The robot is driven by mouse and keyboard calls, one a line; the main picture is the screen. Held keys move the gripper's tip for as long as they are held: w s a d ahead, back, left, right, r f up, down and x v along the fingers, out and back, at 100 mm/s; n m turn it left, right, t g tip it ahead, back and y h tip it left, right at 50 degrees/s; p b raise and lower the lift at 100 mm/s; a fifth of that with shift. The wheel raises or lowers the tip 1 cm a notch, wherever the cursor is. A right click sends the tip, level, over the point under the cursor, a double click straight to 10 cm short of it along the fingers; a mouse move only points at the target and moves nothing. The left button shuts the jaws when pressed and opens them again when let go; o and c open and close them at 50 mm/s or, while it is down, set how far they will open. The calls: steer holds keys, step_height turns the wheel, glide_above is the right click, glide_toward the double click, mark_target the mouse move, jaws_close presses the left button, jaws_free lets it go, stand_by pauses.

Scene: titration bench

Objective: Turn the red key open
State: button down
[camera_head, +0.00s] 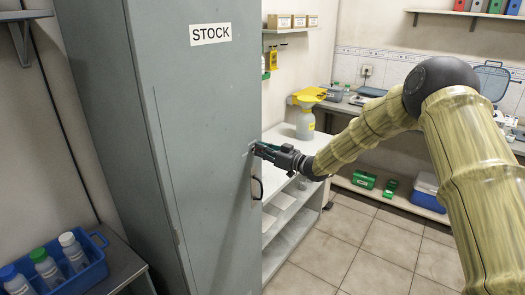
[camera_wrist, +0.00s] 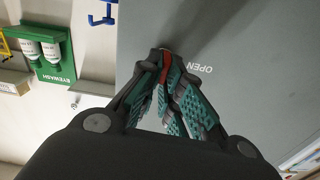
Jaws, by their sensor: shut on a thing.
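The red key (camera_wrist: 164,66) shows as a thin red strip between the fingertips of my gripper (camera_wrist: 168,62) in the wrist view. My gripper is shut on it, against the grey cabinet door. The word OPEN (camera_wrist: 201,67) is printed on the door beside the key, upside down in this view. In the head view my gripper (camera_head: 256,150) reaches the right side of the grey STOCK cabinet (camera_head: 205,130) from the right. The key itself is hidden there by the gripper. The wrist view does not show clearly how far the key is turned.
A black door handle (camera_head: 257,188) sits just below my gripper. A white shelf unit (camera_head: 292,215) stands close to the right of the cabinet. A blue crate of bottles (camera_head: 75,280) is at the lower left. The tiled floor (camera_head: 375,245) is clear.

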steer(key=m+p, duration=0.1)
steer(key=m, duration=0.4)
steer(key=m+p, duration=0.1)
steer(key=m, duration=0.5)
steer(key=w+f+m+p, duration=0.1)
steer(key=m, duration=0.4)
steer(key=shift+d+m, duration=0.4)
stand_by(0.4)
steer(key=c, duration=1.6)
jaws_free()
steer(key=shift+s, duration=0.1)
